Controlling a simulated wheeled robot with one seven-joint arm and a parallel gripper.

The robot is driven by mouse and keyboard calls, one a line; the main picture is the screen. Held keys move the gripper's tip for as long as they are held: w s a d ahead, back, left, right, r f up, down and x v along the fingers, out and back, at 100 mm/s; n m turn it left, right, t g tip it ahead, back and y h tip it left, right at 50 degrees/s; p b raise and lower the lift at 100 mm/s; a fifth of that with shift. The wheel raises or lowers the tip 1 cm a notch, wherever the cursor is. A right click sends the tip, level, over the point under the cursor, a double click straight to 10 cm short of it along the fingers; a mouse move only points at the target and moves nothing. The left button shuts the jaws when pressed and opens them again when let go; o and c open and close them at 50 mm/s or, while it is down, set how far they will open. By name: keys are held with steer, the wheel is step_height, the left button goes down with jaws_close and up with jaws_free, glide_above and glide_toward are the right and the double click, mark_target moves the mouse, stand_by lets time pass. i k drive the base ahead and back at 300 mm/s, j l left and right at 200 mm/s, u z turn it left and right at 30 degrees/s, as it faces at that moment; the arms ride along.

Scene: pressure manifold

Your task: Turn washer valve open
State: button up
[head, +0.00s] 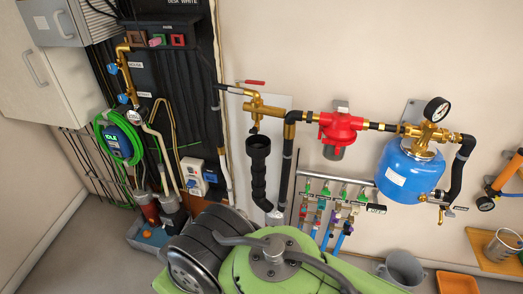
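Several valves show in the head view, and their small labels are too small to read, so I cannot tell which one is the washer valve. Brass taps with blue handles (122,98) sit on the dark panel at the left. My gripper is not in view.
A red pressure regulator (341,127) and a blue tank (408,172) with a gauge (437,109) are on the wall at the right. A grey bucket (402,268), an orange tray (457,283) and a wooden shelf (488,252) are low at the right.

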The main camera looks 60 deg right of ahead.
mark_target(362, 198)
steer(key=z, duration=3.1)
